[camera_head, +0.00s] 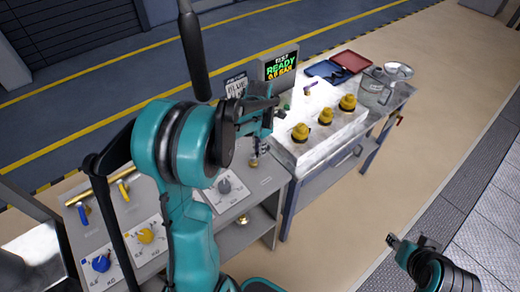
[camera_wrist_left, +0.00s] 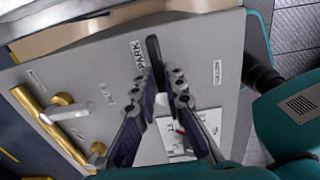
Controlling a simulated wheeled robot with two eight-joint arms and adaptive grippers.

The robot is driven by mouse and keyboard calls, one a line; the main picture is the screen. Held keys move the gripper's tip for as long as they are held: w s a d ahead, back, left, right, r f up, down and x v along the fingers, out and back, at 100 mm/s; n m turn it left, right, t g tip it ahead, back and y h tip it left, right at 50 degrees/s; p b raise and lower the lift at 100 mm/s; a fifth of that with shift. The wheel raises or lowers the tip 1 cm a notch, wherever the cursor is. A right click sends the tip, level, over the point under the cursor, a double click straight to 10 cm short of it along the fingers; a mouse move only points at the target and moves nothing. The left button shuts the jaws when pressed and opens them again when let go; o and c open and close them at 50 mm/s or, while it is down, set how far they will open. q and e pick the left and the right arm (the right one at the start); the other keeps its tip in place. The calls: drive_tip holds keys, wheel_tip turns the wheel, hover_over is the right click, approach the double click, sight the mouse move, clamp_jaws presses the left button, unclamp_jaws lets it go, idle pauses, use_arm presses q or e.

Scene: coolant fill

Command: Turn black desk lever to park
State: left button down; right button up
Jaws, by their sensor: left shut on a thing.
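The black desk lever (camera_wrist_left: 153,48) shows in the left wrist view, its dark handle reaching up between my fingers. The PARK label (camera_wrist_left: 138,56) is just left of the handle. My left gripper (camera_wrist_left: 163,80) is shut on the lever, one finger on each side. In the head view my left gripper (camera_head: 258,128) is over the back right part of the grey desk (camera_head: 264,182); the arm and gripper mostly hide the lever there. My right gripper (camera_head: 410,243) is far to the lower right, away from the desk; its finger gap is unclear.
A grey knob (camera_head: 225,186), a yellow knob (camera_head: 145,236) and a blue knob (camera_head: 101,264) sit on the desk. A screen (camera_head: 279,68) reads READY.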

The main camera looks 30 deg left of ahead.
idle(0.5)
use_arm(q)
drive_tip(key=c, duration=1.6)
unclamp_jaws()
drive_tip(key=shift+r, duration=0.1)
wheel_tip(320, 180, up, 12)
drive_tip(key=shift+f, duration=0.1)
